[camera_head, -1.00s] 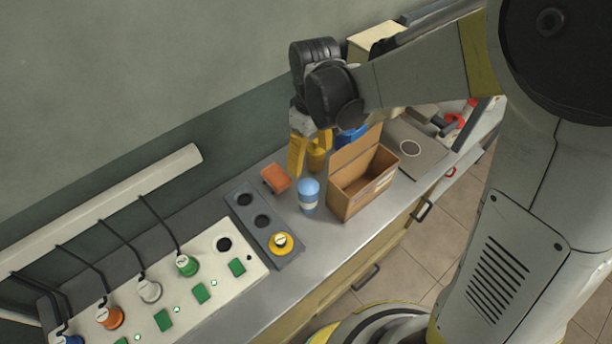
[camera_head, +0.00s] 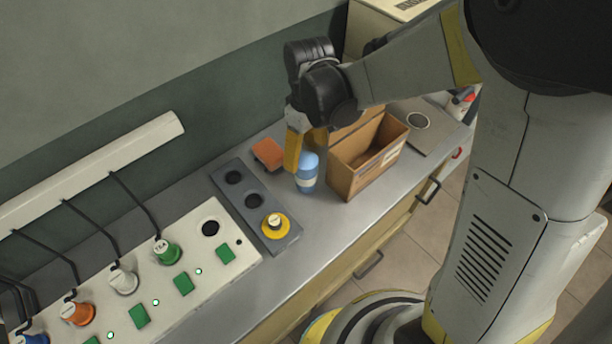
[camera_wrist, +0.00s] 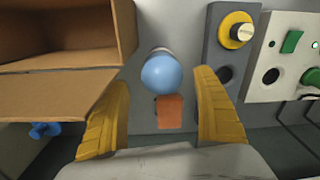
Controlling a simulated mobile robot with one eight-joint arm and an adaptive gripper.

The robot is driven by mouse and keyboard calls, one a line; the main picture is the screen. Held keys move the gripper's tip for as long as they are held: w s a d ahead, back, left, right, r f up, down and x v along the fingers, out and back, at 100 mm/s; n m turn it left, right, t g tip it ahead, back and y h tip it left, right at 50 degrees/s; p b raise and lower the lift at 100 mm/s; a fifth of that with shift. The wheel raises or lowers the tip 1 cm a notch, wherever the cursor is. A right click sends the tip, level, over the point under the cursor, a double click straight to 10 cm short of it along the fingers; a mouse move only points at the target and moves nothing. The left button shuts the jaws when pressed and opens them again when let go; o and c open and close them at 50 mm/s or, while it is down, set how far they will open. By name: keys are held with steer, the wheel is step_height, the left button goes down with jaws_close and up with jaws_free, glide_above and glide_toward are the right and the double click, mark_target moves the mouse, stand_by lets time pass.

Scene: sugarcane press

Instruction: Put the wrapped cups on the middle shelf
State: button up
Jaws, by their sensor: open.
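A blue, round-topped cylinder with a pale band (camera_head: 307,172) stands upright on the grey counter, left of the open cardboard box. It may be the wrapped cups; I cannot tell for sure. In the wrist view its blue top (camera_wrist: 161,72) shows between and just beyond my yellow fingers. My gripper (camera_head: 303,150) is open and empty, pointing down close to the cylinder and partly overlapping it in the head view. The fingers stand apart on either side in the wrist view (camera_wrist: 162,88). No middle shelf is in view.
The open cardboard box (camera_head: 357,181) stands close on the right. An orange block (camera_head: 268,153) lies behind the cylinder. The counter in front is clear.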

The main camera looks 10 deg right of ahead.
mark_target(306, 177)
steer(key=f+b, duration=0.1)
steer(key=f, duration=0.1)
steer(key=f+b, duration=0.1)
steer(key=f, duration=0.2)
steer(key=f+b, duration=0.1)
steer(key=f, duration=0.2)
steer(key=shift+s+a+b, duration=0.1)
steer(key=shift+s+b, duration=0.15)
steer(key=shift+b, duration=0.1)
steer(key=c, duration=1.5)
steer(key=shift+r, duration=0.1)
